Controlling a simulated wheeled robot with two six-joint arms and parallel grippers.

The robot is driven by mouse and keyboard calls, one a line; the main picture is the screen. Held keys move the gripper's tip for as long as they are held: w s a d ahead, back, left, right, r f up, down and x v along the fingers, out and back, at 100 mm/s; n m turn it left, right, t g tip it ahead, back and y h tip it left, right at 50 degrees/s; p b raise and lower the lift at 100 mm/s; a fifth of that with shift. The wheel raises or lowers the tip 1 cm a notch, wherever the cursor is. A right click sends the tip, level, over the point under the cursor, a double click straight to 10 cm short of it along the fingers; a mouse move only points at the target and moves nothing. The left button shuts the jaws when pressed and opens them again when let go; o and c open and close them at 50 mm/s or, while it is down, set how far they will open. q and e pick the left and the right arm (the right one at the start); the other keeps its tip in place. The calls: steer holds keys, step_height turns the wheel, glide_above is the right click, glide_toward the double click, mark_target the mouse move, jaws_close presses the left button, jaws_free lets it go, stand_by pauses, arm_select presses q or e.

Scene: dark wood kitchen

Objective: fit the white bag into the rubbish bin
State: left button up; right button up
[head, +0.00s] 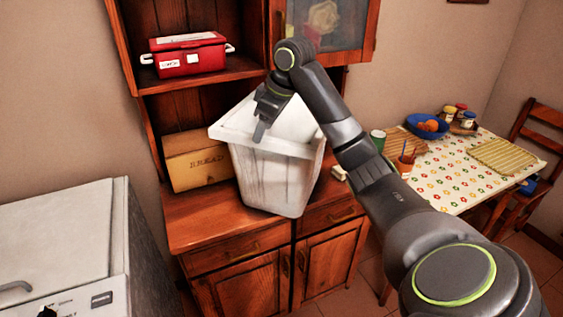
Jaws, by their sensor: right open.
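A pale, tapered rubbish bin (275,183) stands on the wooden cabinet top, looking tilted in this view. A white band, which looks like the white bag (240,133), lies around its upper rim. The bag and bin are close in colour, so I cannot tell exactly where one ends. My right gripper (264,118) is open at the bin's upper part, with its fingers pointing down over the rim area. I cannot tell whether it touches the bag. My left gripper is out of view.
A wooden bread box (196,165) stands left of the bin, below a red box (189,57) on a shelf. A glass cabinet door (330,28) is above. A dining table (450,190) with a blue bowl (426,127) is right. A white appliance (60,245) is left.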

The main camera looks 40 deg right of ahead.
mark_target(264, 138)
steer(key=x, duration=0.1)
steer(key=p+x, duration=0.1)
steer(key=x, duration=0.2)
steer(key=shift+d+f, duration=0.25)
steer(key=shift+f, duration=0.1)
steer(key=shift+w+f, duration=0.15)
steer(key=shift+f, duration=0.15)
steer(key=shift+f+p, duration=0.25)
steer(key=shift+p, duration=0.45)
jaws_close()
